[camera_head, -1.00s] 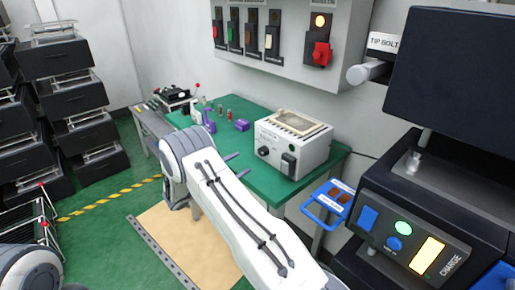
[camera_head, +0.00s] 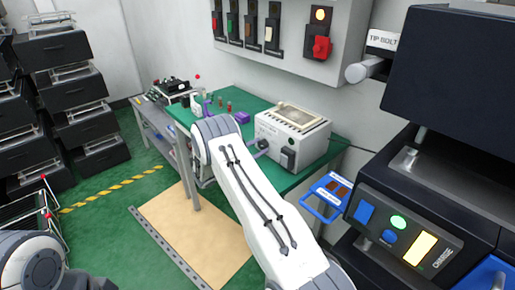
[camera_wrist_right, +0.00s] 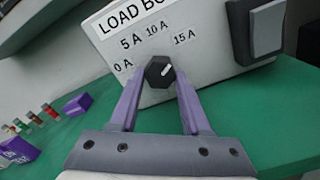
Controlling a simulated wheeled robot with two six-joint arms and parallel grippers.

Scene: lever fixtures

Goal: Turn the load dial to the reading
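The load box (camera_head: 304,130) is a light grey box on the green bench in the head view. Its black load dial (camera_wrist_right: 159,72) shows in the right wrist view, with 0 A, 5 A, 10 A and 15 A labels around it. The dial's white mark points to the upper right, on the 15 A side. My right gripper (camera_wrist_right: 160,76) has its purple fingers apart, one on each side of the dial. I cannot tell whether they touch it. My left arm (camera_head: 32,262) shows at the lower left; its gripper is out of view.
Small coloured parts and a purple block (camera_wrist_right: 78,105) stand on the green bench (camera_head: 308,178) to the left. A blue-handled tray (camera_head: 327,196) and a charging unit (camera_head: 408,235) are at the right.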

